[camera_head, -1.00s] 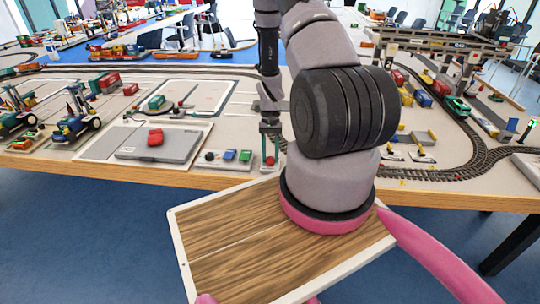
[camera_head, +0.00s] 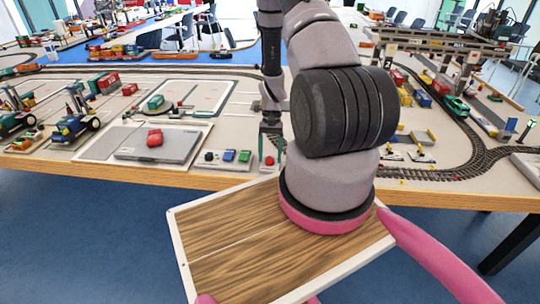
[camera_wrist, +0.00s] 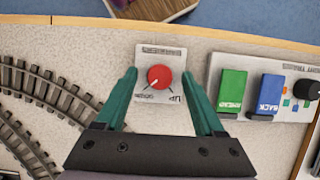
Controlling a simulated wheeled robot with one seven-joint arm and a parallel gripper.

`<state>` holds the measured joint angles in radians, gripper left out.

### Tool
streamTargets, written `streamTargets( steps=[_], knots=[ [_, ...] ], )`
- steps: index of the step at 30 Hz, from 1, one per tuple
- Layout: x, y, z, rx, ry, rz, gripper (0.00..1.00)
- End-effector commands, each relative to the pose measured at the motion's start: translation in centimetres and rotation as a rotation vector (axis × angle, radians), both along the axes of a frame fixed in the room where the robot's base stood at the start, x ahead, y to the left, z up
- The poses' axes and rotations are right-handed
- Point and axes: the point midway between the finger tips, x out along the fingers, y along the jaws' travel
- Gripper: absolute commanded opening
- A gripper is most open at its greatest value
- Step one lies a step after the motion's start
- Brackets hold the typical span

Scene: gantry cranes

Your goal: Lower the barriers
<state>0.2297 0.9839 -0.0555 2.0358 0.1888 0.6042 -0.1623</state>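A red round knob (camera_wrist: 159,77) with a white pointer mark stands on a small light plate (camera_wrist: 165,119), which bears the word "UP" near the knob. In the head view the knob (camera_head: 269,160) is at the table's front edge, below my gripper (camera_head: 271,140). In the wrist view my gripper (camera_wrist: 166,95) is open, with one green finger on each side of the knob and gaps between. Whether the fingertips reach down to knob height is unclear. I cannot pick out the barriers for certain.
A control panel with a green button (camera_wrist: 232,92), a blue button (camera_wrist: 268,95) and a black knob (camera_wrist: 308,91) lies right of the plate in the wrist view. Curved track (camera_wrist: 45,93) runs at left. A grey case (camera_head: 158,145) and a gantry crane (camera_head: 445,45) also stand on the table.

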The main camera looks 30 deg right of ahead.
Motion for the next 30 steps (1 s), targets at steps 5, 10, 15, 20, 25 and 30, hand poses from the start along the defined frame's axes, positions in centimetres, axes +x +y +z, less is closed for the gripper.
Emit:
streamTargets(
  steps=[5,10,15,20,25,30],
  knots=[
    [0.0,0.0,0.0,0.001,0.001,0.0,0.71],
    [0.5,-0.3,1.3,0.0,-0.002,0.0,0.71],
    [1.6,-1.0,4.3,-0.001,-0.003,0.0,0.71],
    [2.6,-1.7,7.3,-0.001,-0.003,0.001,0.71],
    [3.2,-2.1,9.3,-0.001,-0.001,0.0,0.71],
    [3.4,-2.3,10.0,0.0,0.0,0.0,0.71]
  ],
)
